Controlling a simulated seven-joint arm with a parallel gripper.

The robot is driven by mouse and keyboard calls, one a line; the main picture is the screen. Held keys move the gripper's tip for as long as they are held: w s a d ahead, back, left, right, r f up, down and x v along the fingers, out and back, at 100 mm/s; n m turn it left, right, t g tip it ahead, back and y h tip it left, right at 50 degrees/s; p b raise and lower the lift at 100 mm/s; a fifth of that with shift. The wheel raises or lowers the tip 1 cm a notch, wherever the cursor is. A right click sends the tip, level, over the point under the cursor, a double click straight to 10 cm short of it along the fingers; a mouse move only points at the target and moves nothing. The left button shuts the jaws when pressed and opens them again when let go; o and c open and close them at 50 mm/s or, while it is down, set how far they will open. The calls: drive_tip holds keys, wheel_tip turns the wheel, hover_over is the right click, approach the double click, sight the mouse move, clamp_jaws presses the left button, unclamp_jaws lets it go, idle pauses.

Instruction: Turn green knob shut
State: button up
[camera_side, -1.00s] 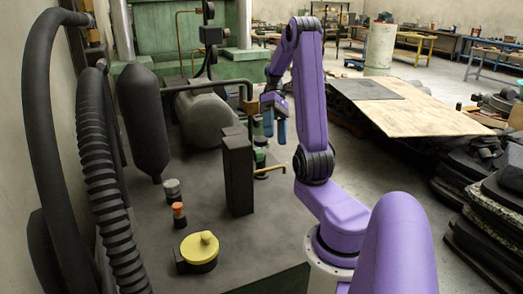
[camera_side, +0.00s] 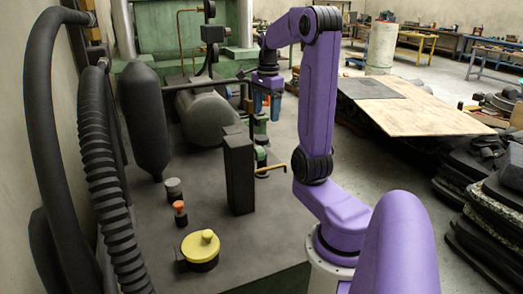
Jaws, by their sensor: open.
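Small green-banded fittings stand in a row behind the black upright box, partly hidden by it; I cannot tell for sure which is the green knob. One green part (camera_side: 261,154) shows just right of the box, and another (camera_side: 260,119) shows farther back, just below my gripper.
A yellow knob (camera_side: 201,246), an orange-topped knob (camera_side: 179,212) and a grey knob (camera_side: 173,188) are nearer. A grey tank (camera_side: 205,118) lies to the left.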

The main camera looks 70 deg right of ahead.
sight(262, 148)
drive_tip(key=f+m, duration=0.1)
drive_tip(key=f, duration=0.4)
drive_tip(key=w+d+f+m, duration=0.1)
drive_tip(key=f, duration=0.4)
drive_tip(key=w+d+f+m+h, duration=0.1)
drive_tip(key=f, duration=0.5)
drive_tip(key=shift+w+t, duration=0.2)
drive_tip(key=shift+t, duration=0.2)
drive_tip(key=shift+c, duration=0.2)
drive_tip(key=shift+d, duration=0.1)
drive_tip(key=c, duration=1)
